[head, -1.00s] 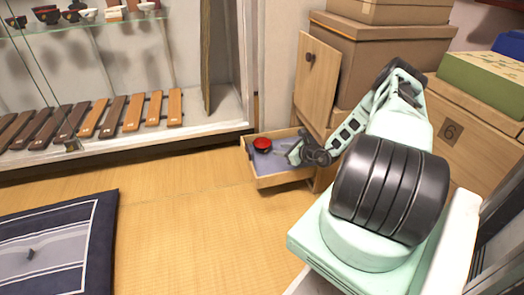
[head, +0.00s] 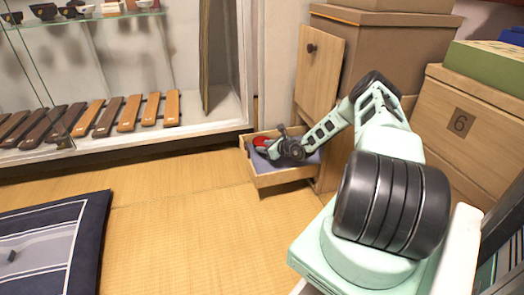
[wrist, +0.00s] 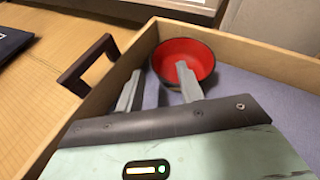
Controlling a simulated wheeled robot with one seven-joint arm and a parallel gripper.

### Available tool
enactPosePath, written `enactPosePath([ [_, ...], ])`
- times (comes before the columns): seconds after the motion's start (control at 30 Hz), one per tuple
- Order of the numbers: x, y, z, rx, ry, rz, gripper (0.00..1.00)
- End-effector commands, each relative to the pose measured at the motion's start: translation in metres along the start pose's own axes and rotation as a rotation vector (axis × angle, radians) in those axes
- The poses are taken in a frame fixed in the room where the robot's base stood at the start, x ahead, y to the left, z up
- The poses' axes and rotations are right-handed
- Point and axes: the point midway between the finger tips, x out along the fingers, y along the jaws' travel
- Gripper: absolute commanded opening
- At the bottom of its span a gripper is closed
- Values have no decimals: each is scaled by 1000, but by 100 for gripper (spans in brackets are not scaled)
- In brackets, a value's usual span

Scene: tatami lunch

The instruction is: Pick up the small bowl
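The small bowl (wrist: 184,57), red inside with a dark outside, stands upright in the open drawer (wrist: 262,57), near its far left corner in the wrist view. In the head view the bowl (head: 261,142) is partly hidden by my gripper (head: 283,139). In the wrist view my gripper (wrist: 160,82) is open, with its two grey fingers apart. The fingertips are at the near side of the bowl; the right one overlaps its near rim in the picture. I cannot tell whether they touch it. Nothing is held.
The drawer has wooden walls, a purple-grey lining and a dark handle (wrist: 87,66). A cabinet door (head: 318,85) stands open above it. A glass display case (head: 180,140) is behind on the left. The tatami floor (head: 180,225) in front is clear; a dark cushion (head: 50,245) lies left.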

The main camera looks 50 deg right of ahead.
Motion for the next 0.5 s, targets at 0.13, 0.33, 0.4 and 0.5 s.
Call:
enactPosePath([
  [0.13,19,4,-6,-1,-2,1,38],
  [0.33,40,4,-4,-2,-2,0,38],
  [0.4,45,4,-3,-1,-2,0,38],
  [0.5,48,4,-1,-1,-1,0,38],
])
